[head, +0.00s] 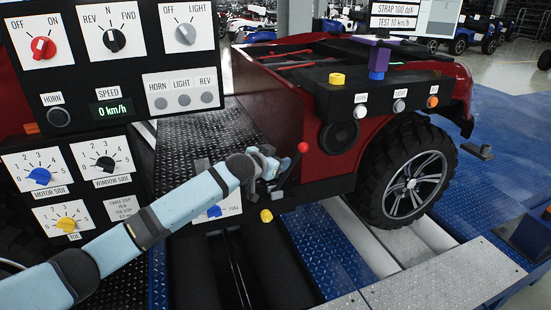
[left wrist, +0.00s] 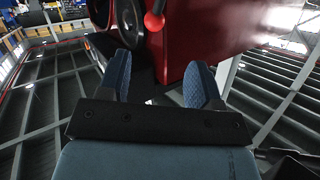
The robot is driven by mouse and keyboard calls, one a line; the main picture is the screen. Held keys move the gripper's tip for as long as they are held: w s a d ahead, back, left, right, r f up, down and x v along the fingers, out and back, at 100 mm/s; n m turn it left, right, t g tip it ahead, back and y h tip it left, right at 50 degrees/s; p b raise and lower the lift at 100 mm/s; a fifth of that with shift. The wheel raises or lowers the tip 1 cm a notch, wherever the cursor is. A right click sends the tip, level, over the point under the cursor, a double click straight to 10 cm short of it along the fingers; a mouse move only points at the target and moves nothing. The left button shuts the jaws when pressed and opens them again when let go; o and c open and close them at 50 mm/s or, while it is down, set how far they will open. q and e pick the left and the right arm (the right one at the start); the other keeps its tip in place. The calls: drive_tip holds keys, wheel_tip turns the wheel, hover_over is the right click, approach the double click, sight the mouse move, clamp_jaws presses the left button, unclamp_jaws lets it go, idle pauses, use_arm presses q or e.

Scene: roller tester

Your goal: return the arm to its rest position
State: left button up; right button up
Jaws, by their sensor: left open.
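My left arm (head: 200,200), light blue with dark joints, reaches in from the lower left of the head view. My left gripper (head: 281,167) is beside the lower part of the red vehicle, close to a lever with a red ball knob (head: 303,147). In the left wrist view its two blue fingers (left wrist: 159,82) stand wide apart with nothing between the tips. The red knob (left wrist: 153,22) shows beyond them, apart from both fingers. My right gripper is in neither view.
A control panel (head: 130,65) with knobs and a "0 km/h" display fills the left. The red vehicle (head: 262,95) stands on the tester with its wheel (head: 408,182) near rollers. A yellow knob (head: 266,215) is just below the gripper. Blue tread plate (head: 505,215) lies right.

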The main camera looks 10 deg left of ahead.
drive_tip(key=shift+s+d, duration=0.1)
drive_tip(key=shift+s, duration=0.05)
use_arm(q)
drive_tip(key=s+d+f+n+g, duration=0.1)
drive_tip(key=s+d+f, duration=0.1)
drive_tip(key=s+f, duration=1.2)
drive_tip(key=s+d+f+n+g, duration=0.1)
drive_tip(key=s+d+f+n, duration=0.15)
drive_tip(key=s+f, duration=1.15)
drive_tip(key=s+a+g+y, duration=0.1)
drive_tip(key=s+a, duration=0.1)
drive_tip(key=s, duration=0.7)
drive_tip(key=s+a+y, duration=0.1)
drive_tip(key=s+a, duration=0.2)
drive_tip(key=s, duration=0.7)
wheel_tip(320, 180, up, 13)
drive_tip(key=a+p, duration=0.1)
drive_tip(key=p, duration=1.5)
drive_tip(key=shift+s+r, duration=0.15)
drive_tip(key=shift+s, duration=0.2)
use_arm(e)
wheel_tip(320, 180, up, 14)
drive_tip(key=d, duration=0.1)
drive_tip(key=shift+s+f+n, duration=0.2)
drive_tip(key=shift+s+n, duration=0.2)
use_arm(q)
drive_tip(key=shift+a, duration=0.1)
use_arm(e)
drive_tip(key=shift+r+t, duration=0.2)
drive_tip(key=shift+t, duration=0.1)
